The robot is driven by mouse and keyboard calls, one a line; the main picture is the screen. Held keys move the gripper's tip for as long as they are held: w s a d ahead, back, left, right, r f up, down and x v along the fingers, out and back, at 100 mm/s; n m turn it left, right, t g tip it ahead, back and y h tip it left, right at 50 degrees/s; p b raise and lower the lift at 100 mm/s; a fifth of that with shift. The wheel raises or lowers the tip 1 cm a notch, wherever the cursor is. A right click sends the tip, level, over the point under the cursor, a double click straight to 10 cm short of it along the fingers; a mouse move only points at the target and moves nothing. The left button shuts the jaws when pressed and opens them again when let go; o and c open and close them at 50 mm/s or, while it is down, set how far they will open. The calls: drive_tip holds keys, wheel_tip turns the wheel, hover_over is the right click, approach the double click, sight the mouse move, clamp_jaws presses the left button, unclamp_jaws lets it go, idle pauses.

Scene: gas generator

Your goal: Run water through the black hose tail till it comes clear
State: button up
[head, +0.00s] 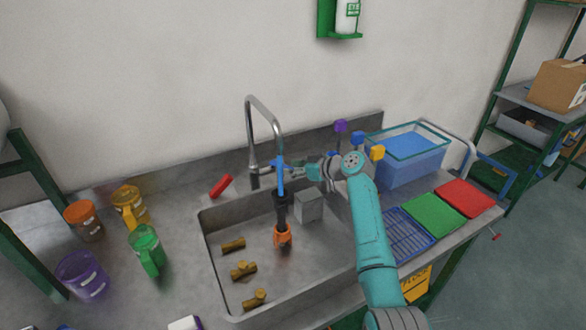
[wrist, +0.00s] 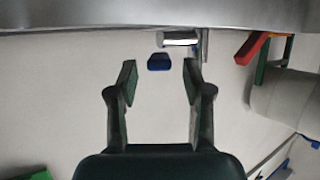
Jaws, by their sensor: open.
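A chrome tap (head: 264,104) arches over the sink (head: 207,240). Under its spout hangs an upright line of parts: a blue piece (head: 280,176), a black hose-like piece (head: 282,212) and an orange end (head: 283,237) low in the sink. I see no clear water flow. My gripper (head: 297,172) is beside the blue piece, to its right. In the wrist view my gripper (wrist: 160,82) is open with nothing between its fingertips. A small blue thing (wrist: 159,62) and a chrome cylinder (wrist: 180,38) show beyond them. A red handle (head: 221,186) lies left of the tap base.
Several brass-coloured fittings (head: 243,270) lie in the sink. Orange, yellow, green and purple jugs or cups (head: 147,250) stand left. A blue bin (head: 405,158), red mat (head: 465,197), green mat (head: 433,214) and blue rack (head: 405,232) are right. A grey block (head: 309,206) is at the sink's back.

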drive_tip(key=v, duration=1.2)
